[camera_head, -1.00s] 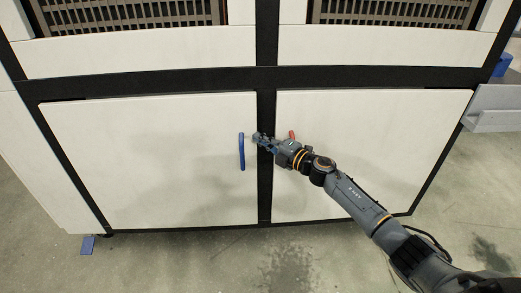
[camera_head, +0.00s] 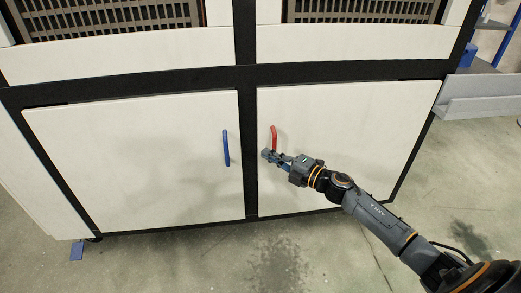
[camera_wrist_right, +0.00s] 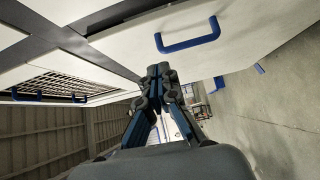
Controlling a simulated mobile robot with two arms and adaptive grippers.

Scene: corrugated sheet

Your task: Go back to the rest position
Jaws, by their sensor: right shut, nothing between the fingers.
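My right gripper (camera_head: 268,155) is shut and empty in the head view. It is in front of the right cabinet door (camera_head: 345,130), just below the red handle (camera_head: 274,137). The right wrist view also shows its fingers (camera_wrist_right: 160,72) together with nothing between them. A blue handle (camera_head: 226,148) is on the left cabinet door (camera_head: 140,160), to the left of the gripper. A blue handle (camera_wrist_right: 188,38) also shows near the top of the right wrist view. Both doors look closed. My left gripper is not in view.
The white cabinet has a black frame (camera_head: 246,140) and grilles (camera_head: 110,18) above the doors. A grey shelf (camera_head: 485,95) with blue parts stands at the right. A blue foot (camera_head: 77,250) is at the lower left. Concrete floor (camera_head: 190,265) lies open in front.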

